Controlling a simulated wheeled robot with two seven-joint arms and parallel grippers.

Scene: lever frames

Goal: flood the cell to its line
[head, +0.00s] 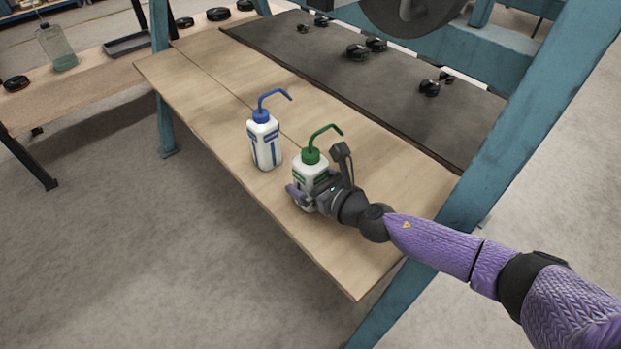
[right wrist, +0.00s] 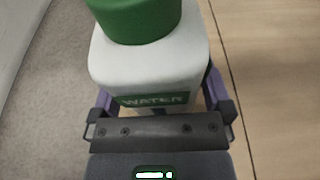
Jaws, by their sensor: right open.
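A white wash bottle with a green cap and bent green spout (head: 309,168) stands upright on the wooden bench. In the right wrist view the bottle (right wrist: 150,62) fills the middle, and its green label reads WATER. My right gripper (head: 309,196) is open with its fingers on either side of the lower bottle; it also shows in the right wrist view (right wrist: 165,100). I cannot tell if the fingers touch it. A second white wash bottle with a blue cap and spout (head: 264,143) stands to its left. I see no cell that I can identify. My left gripper is not in view.
The wooden bench (head: 215,75) has free room left of the bottles and at its front right. A dark mat (head: 290,45) behind carries several small black parts (head: 357,51). Teal frame posts (head: 520,130) rise at right. A side table holds a clear bottle (head: 57,47).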

